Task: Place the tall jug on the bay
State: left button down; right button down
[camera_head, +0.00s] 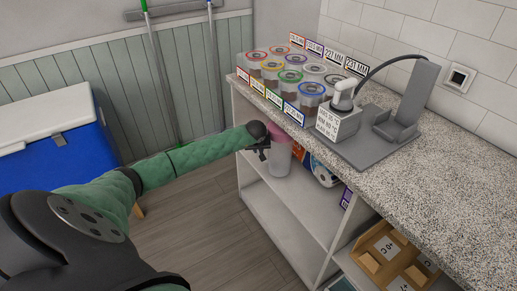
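A tall jug (279,156), pinkish above and pale grey below, is upright at the upper opening of the shelving under the counter. The counter edge is close above it. The open bay has a pale shelf board (292,206); I cannot tell whether the jug's base touches it. My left arm reaches in from the left, and its dark gripper (264,150) is at the jug's left side. The fingers are small and partly hidden, so I cannot tell whether they grip it. My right gripper is not in view.
The speckled counter (440,170) carries several lidded tubs (311,92) with labels and a grey scale-like device (375,135). Boxes and a round item (325,176) sit right of the jug. A wooden tray (385,256) is lower right. A blue cooler (60,150) stands left.

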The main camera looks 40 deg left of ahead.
pick_arm(q)
jog(key=shift+w, duration=0.1)
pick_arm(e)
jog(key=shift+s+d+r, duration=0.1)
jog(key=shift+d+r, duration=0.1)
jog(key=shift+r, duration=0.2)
pick_arm(q)
jog(key=shift+f, duration=0.2)
jog(key=c, duration=1.4)
grip_release()
jog(key=shift+o, duration=0.2)
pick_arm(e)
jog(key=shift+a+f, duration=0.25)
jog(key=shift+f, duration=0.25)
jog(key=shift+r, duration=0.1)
